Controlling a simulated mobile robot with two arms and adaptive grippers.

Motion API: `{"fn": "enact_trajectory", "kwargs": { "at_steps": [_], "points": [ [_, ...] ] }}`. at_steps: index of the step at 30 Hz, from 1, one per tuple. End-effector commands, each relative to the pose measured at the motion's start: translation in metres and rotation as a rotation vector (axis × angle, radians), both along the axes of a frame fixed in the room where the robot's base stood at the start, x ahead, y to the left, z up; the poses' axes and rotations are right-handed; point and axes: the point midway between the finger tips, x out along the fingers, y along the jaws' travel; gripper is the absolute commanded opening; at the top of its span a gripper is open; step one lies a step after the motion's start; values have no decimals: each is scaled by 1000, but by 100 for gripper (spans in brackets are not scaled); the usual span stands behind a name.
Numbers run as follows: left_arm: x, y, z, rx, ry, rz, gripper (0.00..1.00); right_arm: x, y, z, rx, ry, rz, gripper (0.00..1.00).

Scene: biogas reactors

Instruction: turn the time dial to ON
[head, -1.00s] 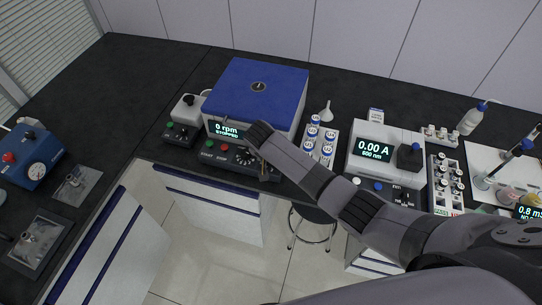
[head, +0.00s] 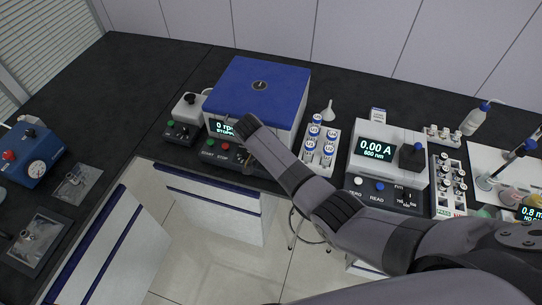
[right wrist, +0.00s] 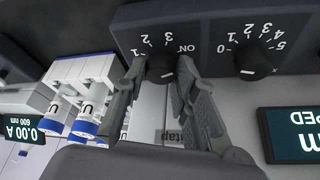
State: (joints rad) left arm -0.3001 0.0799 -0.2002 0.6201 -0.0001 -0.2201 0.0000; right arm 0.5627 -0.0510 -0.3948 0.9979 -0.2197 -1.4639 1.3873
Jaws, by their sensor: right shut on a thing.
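The time dial (right wrist: 162,68) is a black knob on the dark front panel in the right wrist view, with 1, 2, 3 and ON printed around it, seen upside down. My right gripper (right wrist: 161,72) has one finger on each side of this knob and is shut on it. The knob's exact pointer direction is hard to read. In the head view the panel belongs to the blue-lidded centrifuge (head: 258,88), whose display is partly covered by my right arm. The gripper and dial are mostly hidden there. My left gripper is not in view.
A second dial (right wrist: 252,58), marked 0 to 5, sits beside the gripped one. A rack of blue-capped tubes (head: 309,146) and a photometer (head: 377,149) reading 0.00 A stand to the right. A small box with a black knob (head: 190,106) stands to the left.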

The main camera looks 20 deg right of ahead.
Motion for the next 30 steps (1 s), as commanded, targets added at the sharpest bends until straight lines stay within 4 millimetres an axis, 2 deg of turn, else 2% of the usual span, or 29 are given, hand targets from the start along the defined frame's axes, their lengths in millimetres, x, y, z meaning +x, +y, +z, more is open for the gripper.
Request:
{"fn": "enact_trajectory", "kwargs": {
  "at_steps": [5, 6, 15, 25, 30],
  "points": [
    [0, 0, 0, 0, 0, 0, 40, 2, -1, 2, 0, -5, -2, 0],
    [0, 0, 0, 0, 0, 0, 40, 2, -1, 2, 0, -5, -2, 27],
    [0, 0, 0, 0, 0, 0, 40, 1, 0, 1, 0, -2, 0, 47],
    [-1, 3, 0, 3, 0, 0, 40, 0, 1, 2, 1, -2, 1, 47],
    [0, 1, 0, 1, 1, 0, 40, -3, 7, 17, 2, -3, 2, 47]
  ]
}}
